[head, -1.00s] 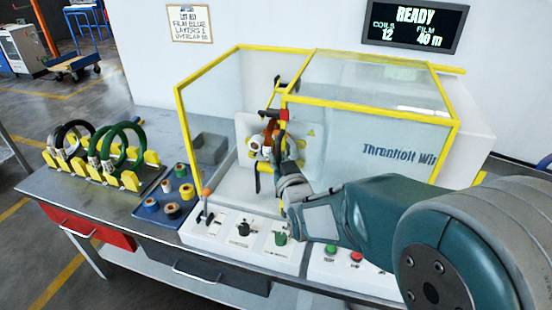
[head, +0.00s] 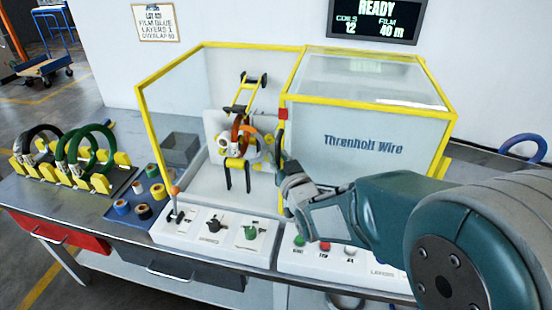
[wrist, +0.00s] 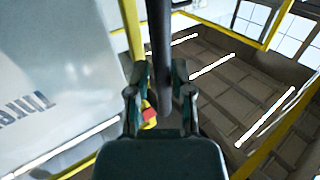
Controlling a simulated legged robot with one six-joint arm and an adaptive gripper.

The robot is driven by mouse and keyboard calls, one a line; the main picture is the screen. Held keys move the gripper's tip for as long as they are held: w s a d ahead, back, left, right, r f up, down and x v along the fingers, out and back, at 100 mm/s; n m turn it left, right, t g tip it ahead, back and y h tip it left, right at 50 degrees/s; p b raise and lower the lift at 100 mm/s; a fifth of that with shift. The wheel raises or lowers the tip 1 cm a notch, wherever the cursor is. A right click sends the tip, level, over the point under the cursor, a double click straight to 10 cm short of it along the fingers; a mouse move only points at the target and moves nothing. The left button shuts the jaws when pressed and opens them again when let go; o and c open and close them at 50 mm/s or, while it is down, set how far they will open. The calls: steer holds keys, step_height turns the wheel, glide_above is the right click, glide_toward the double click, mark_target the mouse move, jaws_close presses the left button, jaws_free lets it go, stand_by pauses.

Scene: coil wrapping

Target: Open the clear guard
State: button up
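The clear guard (head: 366,83) is a yellow-edged transparent hood on the right part of the machine, in front of the panel lettered "Threnholt Wire". Its left edge stands near the middle of the enclosure, so the left bay is uncovered. The guard's dark upright handle (head: 281,140) has a red piece by its top. My gripper (head: 286,172) is at the handle's lower part. In the wrist view, the handle (wrist: 160,50) runs between the fingers of my gripper (wrist: 161,85), which look closed around it. Finger contact is partly hidden.
An orange coil (head: 240,135) sits in the uncovered bay. The control panel (head: 212,232) with a lever and knobs lies along the front, below my gripper. Green and black coils (head: 88,148) stand on a yellow rack at left, beside a tray of film rolls (head: 122,208).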

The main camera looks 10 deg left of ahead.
steer(key=shift+s+a, duration=0.1)
stand_by(0.3)
steer(key=v, duration=0.7)
stand_by(0.3)
steer(key=s+d+m+g+h, duration=0.35)
steer(key=d+h, duration=0.25)
steer(key=d, duration=0.6)
steer(key=s+d+m+g+h, duration=0.1)
steer(key=s+d+g, duration=0.2)
steer(key=s, duration=0.5)
steer(key=s+d+m+g+h, duration=0.1)
steer(key=s+d+g, duration=0.2)
steer(key=s, duration=0.6)
steer(key=shift+d+r+g+h, duration=0.35)
steer(key=shift+d+r+h, duration=0.05)
steer(key=shift+d, duration=0.5)
